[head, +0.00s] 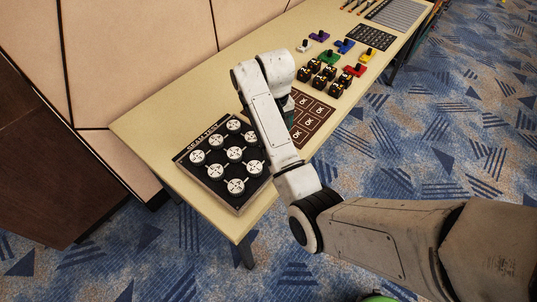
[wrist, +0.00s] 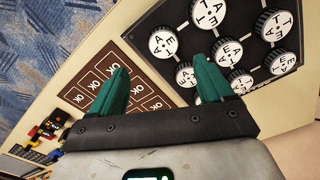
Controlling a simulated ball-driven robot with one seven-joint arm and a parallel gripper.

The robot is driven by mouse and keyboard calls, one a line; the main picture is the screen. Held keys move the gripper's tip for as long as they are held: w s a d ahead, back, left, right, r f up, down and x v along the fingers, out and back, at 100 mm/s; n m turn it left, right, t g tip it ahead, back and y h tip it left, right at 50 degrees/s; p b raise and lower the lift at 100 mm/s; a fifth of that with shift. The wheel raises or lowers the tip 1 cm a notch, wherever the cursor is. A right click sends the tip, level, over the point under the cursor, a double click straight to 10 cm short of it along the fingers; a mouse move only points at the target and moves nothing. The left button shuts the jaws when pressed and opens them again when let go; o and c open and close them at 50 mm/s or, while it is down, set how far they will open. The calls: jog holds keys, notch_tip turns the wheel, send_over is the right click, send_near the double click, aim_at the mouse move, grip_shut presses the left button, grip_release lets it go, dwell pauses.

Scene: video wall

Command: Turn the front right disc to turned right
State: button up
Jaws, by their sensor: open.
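A black board (head: 183,161) with rows of round white lettered discs lies on the table. The front right disc (wrist: 167,42) shows in the wrist view as a white face with dark letters and a dark knurled rim, at the board's near left corner there. In the head view my arm covers that corner, so the disc is hidden. My gripper (wrist: 163,68) is open with two green fingers and nothing between them. The disc appears just beyond the fingertips, roughly between them, with no contact visible. In the head view the fingers are mostly hidden behind my arm.
A brown panel with OK squares (head: 312,112) lies beside the disc board. Black switches (head: 318,75) and coloured blocks with knobs stand farther along the table (head: 150,125). A wall of beige panels runs along the back edge.

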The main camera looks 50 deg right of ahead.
jog(key=f, duration=1)
jog(key=shift+w+a, duration=0.1)
jog(key=shift+w, duration=0.2)
jog(key=c, duration=1)
